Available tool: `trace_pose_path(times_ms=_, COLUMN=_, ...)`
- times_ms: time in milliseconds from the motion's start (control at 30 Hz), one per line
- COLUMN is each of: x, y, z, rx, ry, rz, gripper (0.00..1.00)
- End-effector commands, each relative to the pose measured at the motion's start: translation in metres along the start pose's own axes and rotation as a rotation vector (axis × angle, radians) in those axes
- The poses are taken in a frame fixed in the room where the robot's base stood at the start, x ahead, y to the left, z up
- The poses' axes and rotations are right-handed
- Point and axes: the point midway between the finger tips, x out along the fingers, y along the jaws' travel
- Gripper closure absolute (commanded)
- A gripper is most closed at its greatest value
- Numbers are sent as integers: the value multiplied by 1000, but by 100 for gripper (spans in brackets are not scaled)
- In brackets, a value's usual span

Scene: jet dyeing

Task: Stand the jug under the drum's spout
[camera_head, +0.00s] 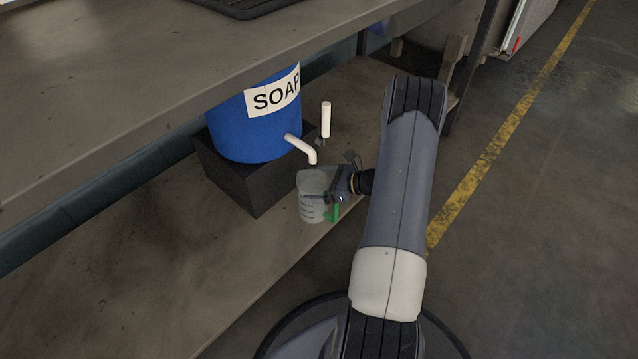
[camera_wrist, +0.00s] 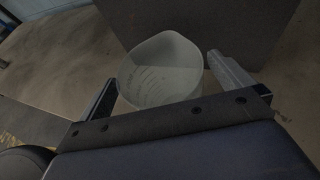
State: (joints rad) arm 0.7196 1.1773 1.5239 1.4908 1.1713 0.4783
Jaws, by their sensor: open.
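The spout is a white bent pipe on the blue drum (camera_head: 250,127) labelled SOAP. My gripper (camera_head: 322,196) is at the jug's right side. In the wrist view the jug (camera_wrist: 160,72) sits between the two spread fingers of my gripper (camera_wrist: 165,85). The fingers look open; I cannot tell whether either touches the jug.
The black block (camera_head: 240,177) carries the drum. A white upright handle (camera_head: 326,113) stands beside the spout. The upper table (camera_head: 150,85) overhangs the low shelf (camera_head: 190,270), which is bare at the front left. The floor right of my arm, with a yellow line (camera_head: 500,150), is clear.

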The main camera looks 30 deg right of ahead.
Motion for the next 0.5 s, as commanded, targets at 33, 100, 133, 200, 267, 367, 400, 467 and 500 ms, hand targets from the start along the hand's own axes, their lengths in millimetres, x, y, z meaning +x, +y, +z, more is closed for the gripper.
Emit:
trace_pose_path(times_ms=33, x=0, y=0, z=0, rx=0, ry=0, rz=0, gripper=0)
trace_pose_path(times_ms=100, x=0, y=0, z=1, rx=0, ry=0, rz=0, gripper=0)
trace_pose_path(times_ms=133, x=-1, y=0, z=2, rx=0, ry=0, rz=0, gripper=0)
trace_pose_path(times_ms=200, x=-3, y=0, z=6, rx=0, ry=0, rz=0, gripper=0)
trace_pose_path(times_ms=267, x=-14, y=-1, z=5, rx=1, ry=0, rz=-3, gripper=0)
trace_pose_path(times_ms=367, x=-34, y=-1, z=6, rx=2, ry=1, rz=-5, gripper=0)
trace_pose_path(times_ms=400, x=-44, y=-1, z=7, rx=2, ry=0, rz=-6, gripper=0)
trace_pose_path(times_ms=467, x=-58, y=-1, z=6, rx=2, ry=0, rz=-7, gripper=0)
trace_pose_path(times_ms=500, x=-66, y=-1, z=6, rx=2, ry=1, rz=-6, gripper=0)
